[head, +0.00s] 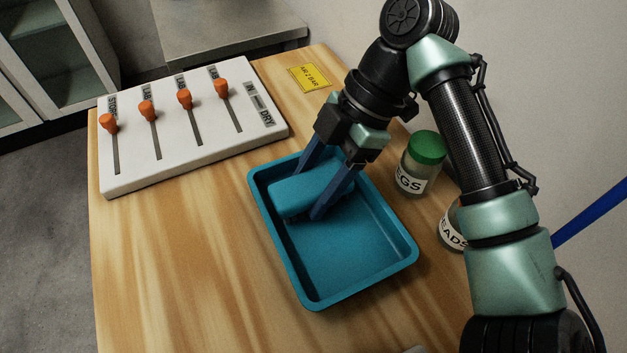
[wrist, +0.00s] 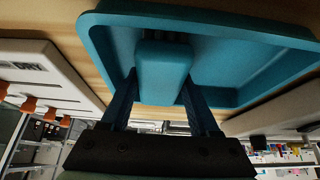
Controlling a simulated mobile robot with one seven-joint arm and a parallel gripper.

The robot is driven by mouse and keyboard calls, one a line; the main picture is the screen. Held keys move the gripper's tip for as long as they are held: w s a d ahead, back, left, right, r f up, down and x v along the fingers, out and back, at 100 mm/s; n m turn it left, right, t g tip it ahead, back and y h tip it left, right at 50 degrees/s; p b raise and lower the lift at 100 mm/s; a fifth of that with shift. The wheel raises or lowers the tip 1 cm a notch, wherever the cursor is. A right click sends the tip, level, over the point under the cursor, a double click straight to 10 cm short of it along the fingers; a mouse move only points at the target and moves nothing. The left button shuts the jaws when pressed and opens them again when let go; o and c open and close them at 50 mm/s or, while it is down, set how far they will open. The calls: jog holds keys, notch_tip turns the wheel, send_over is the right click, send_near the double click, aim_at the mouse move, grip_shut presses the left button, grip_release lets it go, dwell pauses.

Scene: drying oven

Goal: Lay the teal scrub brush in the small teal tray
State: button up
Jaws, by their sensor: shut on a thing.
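The small teal tray (head: 345,260) lies on the wooden table; it also shows in the wrist view (wrist: 250,50). The teal scrub brush (head: 295,194) is a rounded block at the back left part of the tray, inside its outline. In the wrist view the brush (wrist: 163,75) sits between my two blue fingers, with its bristles partly visible against the tray. My gripper (head: 312,192) is shut on the brush, one finger on each side. I cannot tell whether the brush touches the tray floor.
A white panel (head: 190,130) with several orange slider knobs stands left of the tray. A green-lidded jar (head: 413,170) is close to the tray's right, with another labelled jar (head: 450,228) partly hidden by my arm. A yellow label (head: 310,78) lies behind. The table's front left is clear.

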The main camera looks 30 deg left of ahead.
jog(key=shift+f, duration=0.15)
jog(key=o, duration=1.3)
jog(key=shift+w+r, duration=0.1)
jog(key=shift+r, duration=0.3)
jog(key=shift+p+v, duration=5.8)
jog(key=shift+p, duration=0.6)
jog(key=shift+d+f, duration=0.1)
